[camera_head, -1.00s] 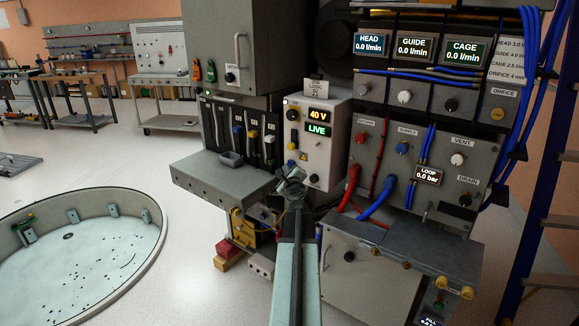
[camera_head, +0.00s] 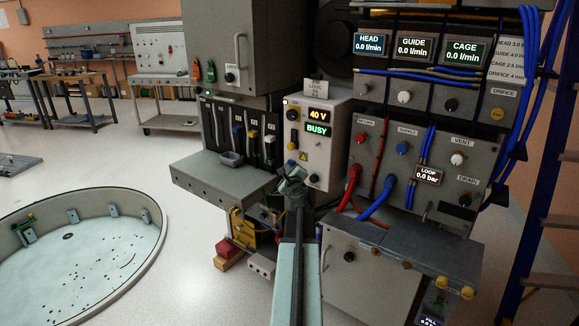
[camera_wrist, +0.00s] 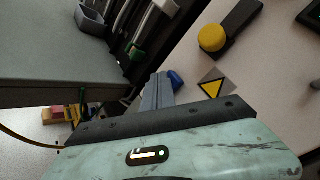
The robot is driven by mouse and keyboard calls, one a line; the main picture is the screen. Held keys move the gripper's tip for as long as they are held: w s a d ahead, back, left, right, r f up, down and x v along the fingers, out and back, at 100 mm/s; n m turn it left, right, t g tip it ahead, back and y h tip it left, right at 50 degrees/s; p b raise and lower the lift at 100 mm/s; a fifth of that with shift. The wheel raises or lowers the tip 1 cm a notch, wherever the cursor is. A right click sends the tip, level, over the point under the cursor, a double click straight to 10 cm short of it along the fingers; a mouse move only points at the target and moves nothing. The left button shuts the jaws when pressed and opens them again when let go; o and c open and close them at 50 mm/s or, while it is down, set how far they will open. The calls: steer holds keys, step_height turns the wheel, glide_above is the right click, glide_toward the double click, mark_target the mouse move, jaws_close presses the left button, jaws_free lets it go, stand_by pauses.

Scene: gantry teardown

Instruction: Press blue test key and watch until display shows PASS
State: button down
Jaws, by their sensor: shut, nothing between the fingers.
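The test unit (camera_head: 328,157) is a pale panel box with two small displays. The upper display (camera_head: 318,114) reads 40 V and the lower display (camera_head: 317,129) reads BUSY in green. The blue key (camera_wrist: 176,79) shows on the pale panel in the wrist view, right at the tip of my gripper (camera_wrist: 158,92) and partly hidden by it. I cannot tell whether the two touch. My gripper (camera_head: 291,178) is shut and empty, in front of the unit's lower left part in the head view, where it hides the key.
A yellow knob (camera_wrist: 212,38) and a warning triangle (camera_wrist: 213,86) sit beside the key. A grey shelf (camera_head: 222,178) with a small tray (camera_head: 231,158) is left of my gripper. Red and blue hoses (camera_head: 378,204) run close on the right.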

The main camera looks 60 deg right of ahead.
steer(key=shift+a, duration=0.15)
steer(key=shift+w+a, duration=0.1)
steer(key=shift+a, duration=0.65)
steer(key=a, duration=0.6)
steer(key=shift+w, duration=0.3)
